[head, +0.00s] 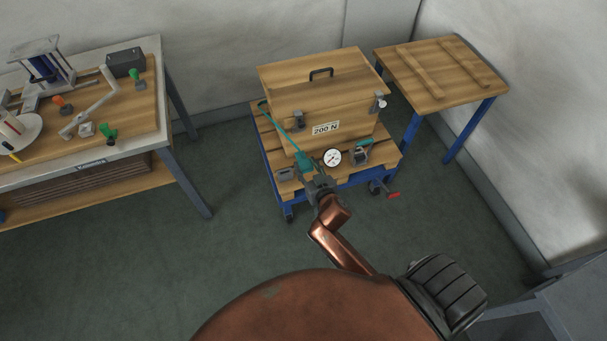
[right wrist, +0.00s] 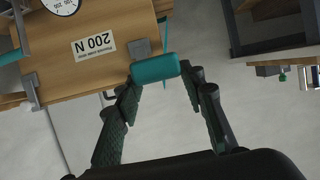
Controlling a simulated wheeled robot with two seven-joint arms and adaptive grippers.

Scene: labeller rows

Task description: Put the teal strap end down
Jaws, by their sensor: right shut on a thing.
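My right gripper (head: 312,176) is at the front left of the wooden box (head: 320,100), shut on the teal strap end (head: 304,160). The teal strap (head: 282,123) runs up from it to the box's left side. In the right wrist view the teal end (right wrist: 155,68) sits at the fingertips of the gripper (right wrist: 160,85), in front of the box face with its "200 N" label (right wrist: 94,44). A round dial gauge (head: 332,157) and a buckle with a teal lever (head: 361,153) are at the box's front. My left gripper is out of view.
The box stands on a slatted wooden cart (head: 392,160) with a blue frame and a red-handled part (head: 393,195). A workbench (head: 150,110) with clamps is at the left. A blue-legged table (head: 440,75) is at the right. Green floor (head: 230,240) lies clear in front.

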